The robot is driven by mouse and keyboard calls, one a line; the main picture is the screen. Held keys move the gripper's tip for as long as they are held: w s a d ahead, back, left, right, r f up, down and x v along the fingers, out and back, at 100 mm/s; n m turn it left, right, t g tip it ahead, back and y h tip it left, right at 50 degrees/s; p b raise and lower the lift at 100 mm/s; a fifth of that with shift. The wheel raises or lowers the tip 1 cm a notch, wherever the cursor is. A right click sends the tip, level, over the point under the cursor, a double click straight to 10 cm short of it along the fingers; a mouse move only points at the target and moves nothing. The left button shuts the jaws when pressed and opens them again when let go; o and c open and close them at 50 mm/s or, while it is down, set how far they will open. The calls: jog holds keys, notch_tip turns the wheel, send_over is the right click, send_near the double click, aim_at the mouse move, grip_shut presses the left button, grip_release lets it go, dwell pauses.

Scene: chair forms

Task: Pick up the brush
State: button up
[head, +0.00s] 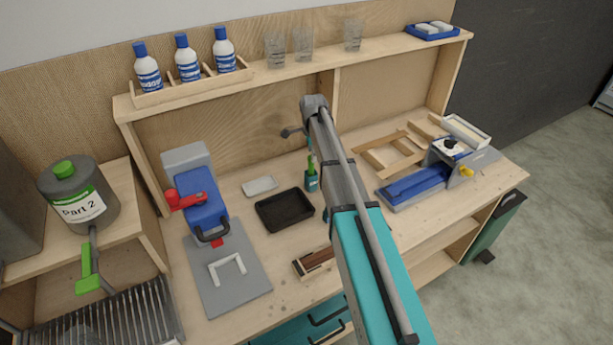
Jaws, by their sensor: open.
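A brown wooden block with a darker strip (314,262), which looks like a brush, lies near the front edge of the workbench. My arm hides its right end. A small teal cup (311,183) with a green-handled item (310,163) stands farther back, just left of my arm; I cannot tell whether that item is also a brush. My arm reaches up across the middle of the head view, over the bench. I cannot make out my gripper or its fingers.
A black tray (285,210) and a small pale dish (260,186) lie left of my arm. A blue press on a grey plate (232,285) stands farther left. A blue fixture (415,186) and wooden frames (388,155) are on the right. The shelf (290,70) holds bottles and glasses.

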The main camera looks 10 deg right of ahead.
aim_at(311, 164)
jog(key=shift+f, duration=0.1)
jog(key=shift+a+f+b, duration=0.1)
jog(key=shift+f+b, duration=2.4)
jog(key=shift+b, duration=0.15)
grip_shut()
